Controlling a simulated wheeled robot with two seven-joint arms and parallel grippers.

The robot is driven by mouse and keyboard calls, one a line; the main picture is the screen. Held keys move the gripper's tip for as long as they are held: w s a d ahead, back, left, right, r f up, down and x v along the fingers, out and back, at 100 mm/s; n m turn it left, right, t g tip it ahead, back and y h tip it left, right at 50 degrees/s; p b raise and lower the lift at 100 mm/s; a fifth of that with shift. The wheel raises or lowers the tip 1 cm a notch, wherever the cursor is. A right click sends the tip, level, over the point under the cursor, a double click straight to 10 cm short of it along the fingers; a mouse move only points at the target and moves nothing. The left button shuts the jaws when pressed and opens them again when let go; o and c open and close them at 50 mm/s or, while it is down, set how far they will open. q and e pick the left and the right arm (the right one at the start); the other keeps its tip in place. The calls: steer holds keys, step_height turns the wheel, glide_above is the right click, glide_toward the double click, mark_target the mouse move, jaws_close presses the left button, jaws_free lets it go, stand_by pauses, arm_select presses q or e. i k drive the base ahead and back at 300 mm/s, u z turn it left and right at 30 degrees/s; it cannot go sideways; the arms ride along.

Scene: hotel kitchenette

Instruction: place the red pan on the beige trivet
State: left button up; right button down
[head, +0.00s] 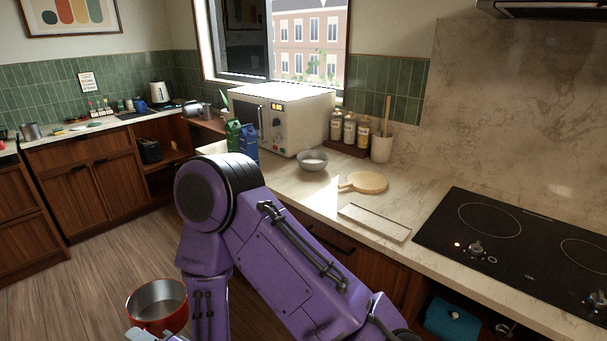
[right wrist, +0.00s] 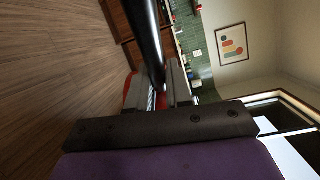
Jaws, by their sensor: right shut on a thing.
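The red pan (head: 157,306) is at the lower left of the head view, above the floor and away from the counter; its steel inside looks empty. My right gripper (right wrist: 165,90) is shut on its dark handle (right wrist: 146,38) in the right wrist view. A bit of red shows behind the fingers there. On the counter in the head view lie a flat, pale beige rectangular piece (head: 375,222) and a round tan board with a short handle (head: 366,182). I cannot tell for sure which is the trivet; both are bare. My left gripper is not in view.
A black cooktop (head: 520,240) lies right of the rectangular piece. A grey bowl (head: 313,160), a microwave (head: 285,118), cartons (head: 241,138), jars (head: 349,130) and a utensil crock (head: 382,147) stand behind or left of the board. The counter's front edge lies behind my right arm.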

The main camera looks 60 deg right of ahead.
mark_target(352, 183)
steer(key=u, duration=0.05)
steer(key=i, duration=1.7)
steer(key=z, duration=3.3)
